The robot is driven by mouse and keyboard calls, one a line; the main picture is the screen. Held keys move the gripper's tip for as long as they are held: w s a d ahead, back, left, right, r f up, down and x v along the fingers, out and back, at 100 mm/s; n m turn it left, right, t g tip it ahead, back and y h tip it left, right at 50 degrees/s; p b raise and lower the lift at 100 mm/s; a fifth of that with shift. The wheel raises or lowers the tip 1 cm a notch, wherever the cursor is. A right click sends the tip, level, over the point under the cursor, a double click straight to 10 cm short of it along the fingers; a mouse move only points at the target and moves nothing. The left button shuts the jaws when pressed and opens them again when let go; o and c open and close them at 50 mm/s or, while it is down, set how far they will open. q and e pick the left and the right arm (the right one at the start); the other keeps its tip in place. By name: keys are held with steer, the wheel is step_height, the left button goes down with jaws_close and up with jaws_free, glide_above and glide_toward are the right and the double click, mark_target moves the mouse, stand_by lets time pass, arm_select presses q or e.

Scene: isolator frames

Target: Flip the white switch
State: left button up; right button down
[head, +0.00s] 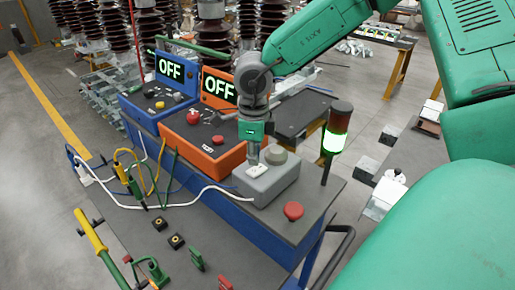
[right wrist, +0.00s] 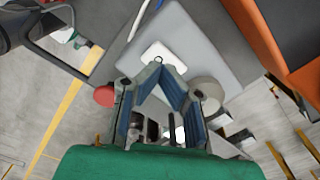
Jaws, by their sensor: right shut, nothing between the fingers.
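The white switch (head: 256,170) sits on a white plate on top of a grey box (head: 270,186), at the right end of the cart. In the right wrist view the white plate (right wrist: 165,54) lies just beyond my fingertips. My right gripper (head: 253,160) points down over the plate, shut and empty, with its tips at or very near the switch. In the right wrist view its blue-padded fingers (right wrist: 158,64) meet at the tips and hide part of the plate. I cannot tell if they touch it. My left gripper is not in view.
A grey knob (head: 276,154) stands beside the switch, close to the gripper. A red button (head: 293,211) and a lit signal tower (head: 335,140) are to the right. Orange (head: 203,152) and blue (head: 150,118) consoles, both with displays reading OFF, stand left. Cables hang along the cart.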

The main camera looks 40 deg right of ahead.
steer(key=shift+d, duration=0.15)
steer(key=shift+a, duration=0.65)
steer(key=shift+a+f, duration=0.15)
steer(key=shift+a, duration=0.05)
steer(key=shift+d+f, duration=0.55)
steer(key=shift+d, duration=0.15)
steer(key=shift+a+f+b, duration=0.15)
steer(key=shift+a+b, duration=0.2)
steer(key=shift+a, duration=0.2)
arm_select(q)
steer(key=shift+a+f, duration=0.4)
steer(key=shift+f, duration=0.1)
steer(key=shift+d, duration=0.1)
arm_select(e)
steer(key=shift+d+f, duration=0.1)
steer(key=shift+f, duration=0.05)
